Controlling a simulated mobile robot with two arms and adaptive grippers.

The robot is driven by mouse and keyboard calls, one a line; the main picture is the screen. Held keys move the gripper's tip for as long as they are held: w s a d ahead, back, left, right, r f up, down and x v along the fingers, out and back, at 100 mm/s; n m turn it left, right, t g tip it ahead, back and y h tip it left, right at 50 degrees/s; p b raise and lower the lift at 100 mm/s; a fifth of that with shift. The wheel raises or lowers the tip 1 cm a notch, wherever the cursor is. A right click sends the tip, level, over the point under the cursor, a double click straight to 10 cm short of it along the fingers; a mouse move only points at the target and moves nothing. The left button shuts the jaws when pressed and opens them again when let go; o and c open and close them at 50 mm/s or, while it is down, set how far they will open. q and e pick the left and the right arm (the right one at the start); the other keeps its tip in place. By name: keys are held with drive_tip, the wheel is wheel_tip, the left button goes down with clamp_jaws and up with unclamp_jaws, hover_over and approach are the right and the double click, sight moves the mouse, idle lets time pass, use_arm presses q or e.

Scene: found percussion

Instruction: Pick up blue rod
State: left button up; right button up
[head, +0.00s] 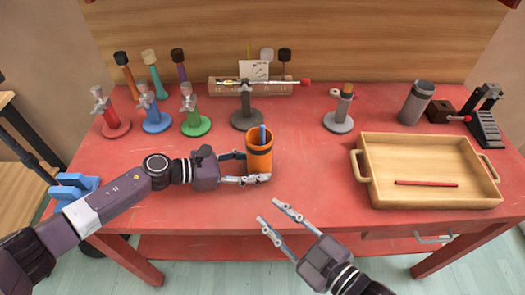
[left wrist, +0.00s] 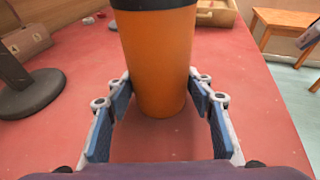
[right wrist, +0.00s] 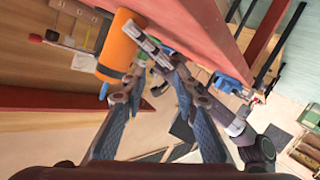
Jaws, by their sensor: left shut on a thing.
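The blue rod (head: 262,134) stands in the orange cup (head: 259,160); only its upper end shows above the dark rim in the head view. The rod tip (right wrist: 103,91) also shows in the right wrist view. My left gripper (head: 258,168) is shut on the orange cup low on its sides, and the cup is upright. In the left wrist view the cup (left wrist: 158,60) fills the space between the blue-padded fingers, and the rod is hidden. My right gripper (head: 268,213) is open and empty, in front of the cup near the table's front edge.
A wooden tray (head: 365,195) holding a red rod (head: 427,184) is at the right. Clamp stands in red (head: 115,128), blue (head: 157,122), green (head: 196,126) and grey (head: 247,119) line the back. A grey cup (head: 416,103) stands back right. The table between the orange cup and tray is clear.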

sight(262, 137)
drive_tip(key=w+d+r+m+t+h, duration=0.2)
drive_tip(key=w+r+m+t, duration=0.2)
drive_tip(key=w+r+m, duration=0.3)
drive_tip(key=x, duration=0.7)
drive_tip(key=r+x, duration=0.1)
drive_tip(key=x, duration=0.3)
drive_tip(key=shift+c, duration=0.2)
clamp_jaws()
